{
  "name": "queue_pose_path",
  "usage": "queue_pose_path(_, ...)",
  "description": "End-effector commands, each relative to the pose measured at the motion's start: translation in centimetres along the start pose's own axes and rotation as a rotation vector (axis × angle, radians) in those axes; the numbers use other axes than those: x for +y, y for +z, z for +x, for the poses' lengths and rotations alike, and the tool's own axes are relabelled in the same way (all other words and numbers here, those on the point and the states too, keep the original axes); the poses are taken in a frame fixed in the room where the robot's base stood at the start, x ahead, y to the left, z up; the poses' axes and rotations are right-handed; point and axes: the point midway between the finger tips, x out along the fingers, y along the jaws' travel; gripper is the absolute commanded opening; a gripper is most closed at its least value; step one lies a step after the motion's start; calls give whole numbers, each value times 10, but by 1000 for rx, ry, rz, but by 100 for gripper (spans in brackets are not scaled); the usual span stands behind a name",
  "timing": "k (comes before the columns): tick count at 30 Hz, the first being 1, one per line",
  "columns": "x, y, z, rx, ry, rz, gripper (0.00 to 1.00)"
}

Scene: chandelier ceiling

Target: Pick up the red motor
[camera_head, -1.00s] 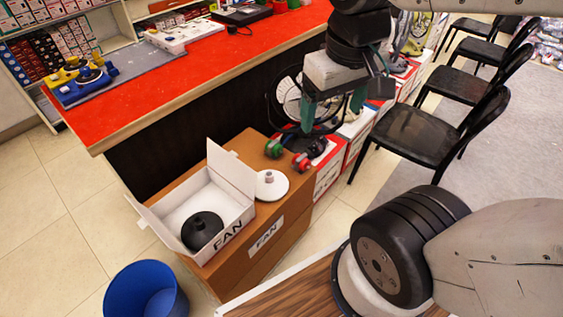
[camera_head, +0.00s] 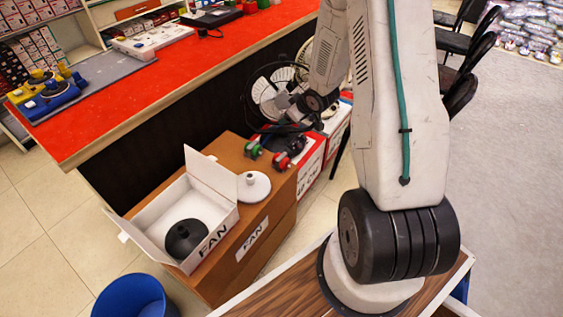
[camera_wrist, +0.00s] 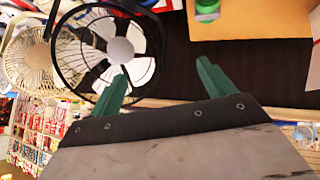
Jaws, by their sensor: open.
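The red motor (camera_head: 282,160), with a dark body, lies on the back right of the brown cardboard box top. The green motor (camera_head: 254,150) lies just left of it. My gripper (camera_wrist: 163,72) is open and empty, its two green fingers spread apart in the wrist view. In the head view the wrist is above and behind the motors, in front of the fan, and the fingers are hard to make out. The wrist view shows the green motor (camera_wrist: 207,9) at the top edge; I cannot make out the red motor there clearly.
A standing fan (camera_head: 265,95) with a black ring is behind the motors. An open white box (camera_head: 205,208) with a black base (camera_head: 185,238) and a white disc (camera_head: 254,186) share the brown box (camera_head: 262,212). The red counter (camera_head: 130,105) runs behind. A blue bin (camera_head: 130,298) stands front left.

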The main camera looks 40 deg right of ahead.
Motion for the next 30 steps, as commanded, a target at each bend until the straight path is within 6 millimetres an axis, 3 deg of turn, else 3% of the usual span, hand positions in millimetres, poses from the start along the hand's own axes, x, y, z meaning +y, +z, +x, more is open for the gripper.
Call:
queue_pose_path(1, -5, 24, 19, 30, -27, 12, 82)
queue_pose_path(6, -29, 82, 62, 192, -108, 51, 82)
queue_pose_path(13, -66, 140, 83, 379, -180, 132, 82)
queue_pose_path(19, -80, 155, 87, 449, -198, 167, 82)
queue_pose_path(30, -92, 140, 125, 454, -201, 167, 82)
